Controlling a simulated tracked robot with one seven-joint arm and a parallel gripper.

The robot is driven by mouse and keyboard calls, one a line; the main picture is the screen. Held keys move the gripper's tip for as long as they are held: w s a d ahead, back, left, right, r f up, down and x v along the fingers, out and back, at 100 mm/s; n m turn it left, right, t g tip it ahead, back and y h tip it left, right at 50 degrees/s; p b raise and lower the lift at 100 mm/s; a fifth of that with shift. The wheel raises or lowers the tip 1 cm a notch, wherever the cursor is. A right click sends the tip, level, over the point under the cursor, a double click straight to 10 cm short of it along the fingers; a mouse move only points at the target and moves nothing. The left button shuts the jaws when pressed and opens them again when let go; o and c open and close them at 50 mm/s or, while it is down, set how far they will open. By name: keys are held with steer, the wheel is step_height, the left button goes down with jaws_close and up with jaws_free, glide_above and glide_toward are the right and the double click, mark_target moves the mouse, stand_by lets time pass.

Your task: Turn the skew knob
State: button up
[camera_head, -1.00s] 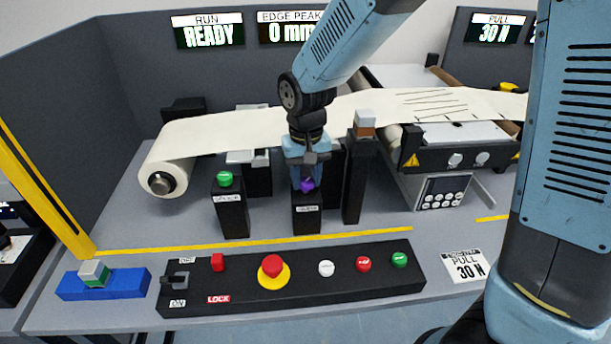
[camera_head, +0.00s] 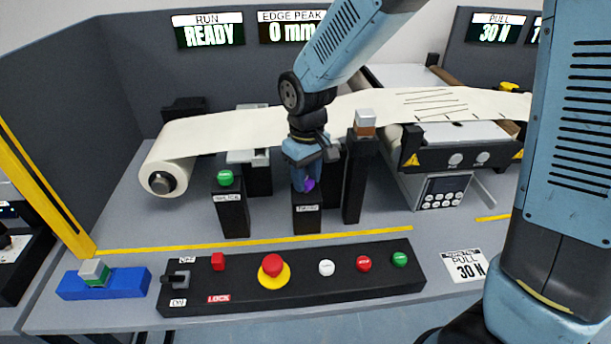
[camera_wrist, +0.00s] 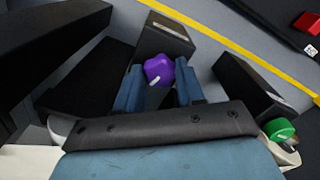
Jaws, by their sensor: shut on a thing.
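The skew knob (camera_wrist: 158,70) is purple and lobed, with a white pointer mark, and sits on top of a black post (camera_head: 307,219). In the head view the purple knob (camera_head: 310,185) shows only in part below the fingers. My gripper (camera_wrist: 158,90) is shut on the knob, with one blue finger on each side of it. In the head view my gripper (camera_head: 307,182) comes down from above onto the post and looks twisted about its own axis. The post's label is too blurred to read surely.
A black post with a green knob (camera_head: 225,178) stands left, and a taller post (camera_head: 355,185) stands close at right. A white web (camera_head: 225,130) runs behind from a roll. In front is a black panel (camera_head: 240,295) with a red stop button (camera_head: 272,264).

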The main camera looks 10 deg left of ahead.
mark_target(307, 181)
steer(key=shift+n, duration=1.3)
steer(key=o, duration=1)
steer(key=shift+o, duration=0.2)
step_height(307, 181, up, 14)
steer(key=shift+f, duration=0.15)
